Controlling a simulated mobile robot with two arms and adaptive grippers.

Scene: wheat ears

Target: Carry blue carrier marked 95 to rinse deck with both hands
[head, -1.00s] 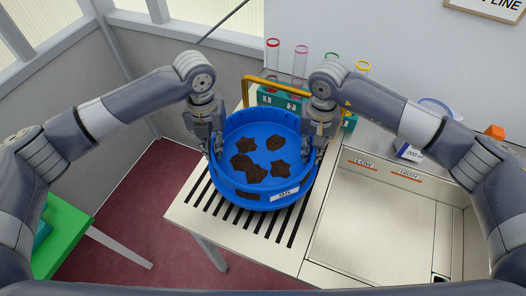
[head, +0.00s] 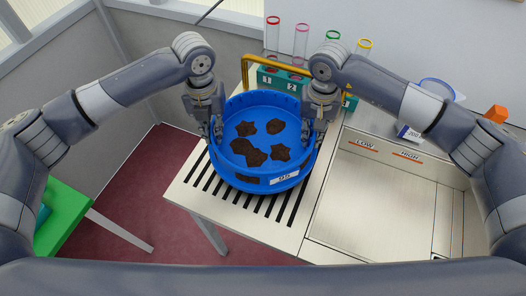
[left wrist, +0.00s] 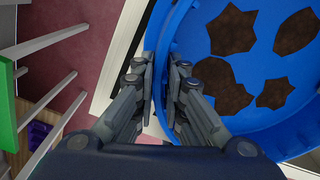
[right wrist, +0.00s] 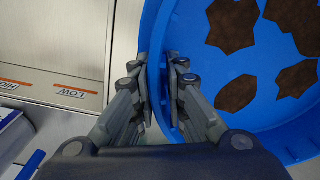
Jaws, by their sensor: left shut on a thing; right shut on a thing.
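The blue carrier (head: 234,170) is a round tub with a white label reading 95 on its front and several brown patches inside. It is over the slatted deck (head: 215,194), level; I cannot tell whether it touches the slats. My left gripper (head: 217,140) is shut on the carrier's left wall, and my right gripper (head: 312,133) is shut on its right wall. In the left wrist view the fingers (left wrist: 160,85) straddle the blue rim. In the right wrist view the fingers (right wrist: 160,82) do the same.
A green rack (head: 290,86) with numbered slots and colour-rimmed tubes stands behind the carrier, near a yellow bar (head: 245,75). A metal basin (head: 375,205) marked LOW and HIGH lies to the right. A green table (head: 65,215) is at the lower left.

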